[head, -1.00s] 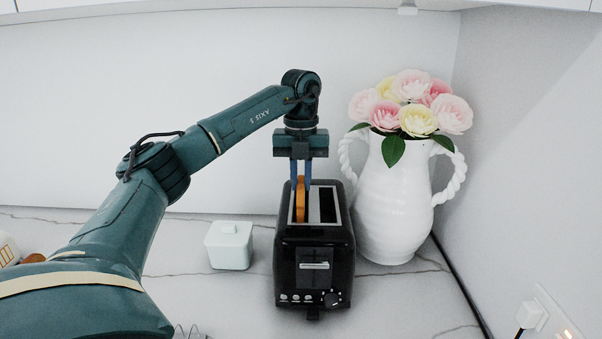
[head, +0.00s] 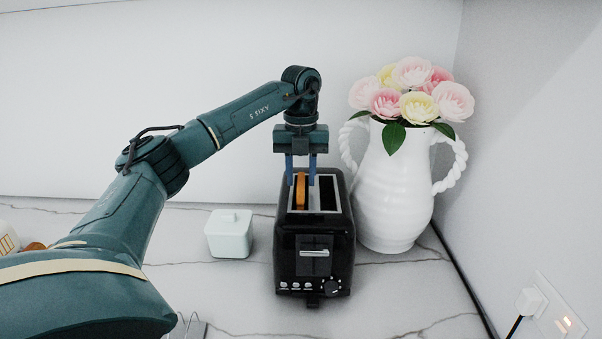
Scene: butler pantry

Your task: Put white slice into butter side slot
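A black toaster (head: 314,240) stands on the marble counter with two slots side by side on top. A slice with a brown-orange crust (head: 301,192) stands upright in its left slot, the one on the side of the pale butter dish (head: 229,234). Its upper part shows above the slot. I see the slice edge-on, so its face colour cannot be told. My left gripper (head: 301,180) is above the toaster, fingers pointing down and spread, one on each side of the slice with gaps between. The right slot looks empty. My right gripper is out of view.
A white two-handled vase (head: 394,195) with pink and yellow flowers stands close to the toaster's right. A brown item (head: 36,246) shows at the far left, partly behind my arm. A plug and socket (head: 545,308) are at lower right.

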